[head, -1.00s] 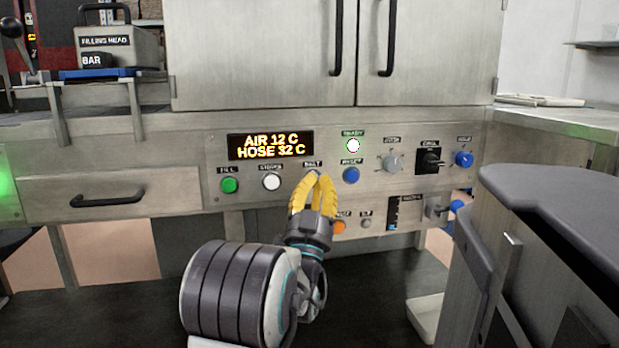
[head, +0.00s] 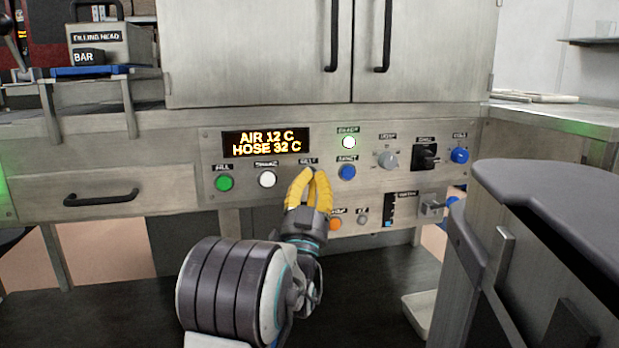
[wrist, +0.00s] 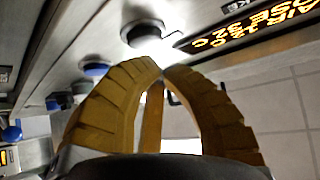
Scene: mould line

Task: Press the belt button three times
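The belt button is hidden behind my fingertips in the head view; only its label (head: 308,161) shows just above them. My gripper (head: 308,172) has yellow ribbed fingers, closed together at the tips, with nothing seen between them. It points at the panel right below that label. Whether the tips touch the button cannot be told. In the wrist view my gripper (wrist: 160,70) also has its tips together. A dark round knob or button (wrist: 142,33) with a pale ring lies beyond the tips there; which one it is cannot be told.
On the panel are a green button (head: 224,183), a white button (head: 267,179), a blue button (head: 347,172), a lit white lamp (head: 349,142) and an orange button (head: 335,223). The display (head: 267,144) reads AIR 12 C, HOSE 32 C. A grey-topped unit (head: 560,200) stands close on the right.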

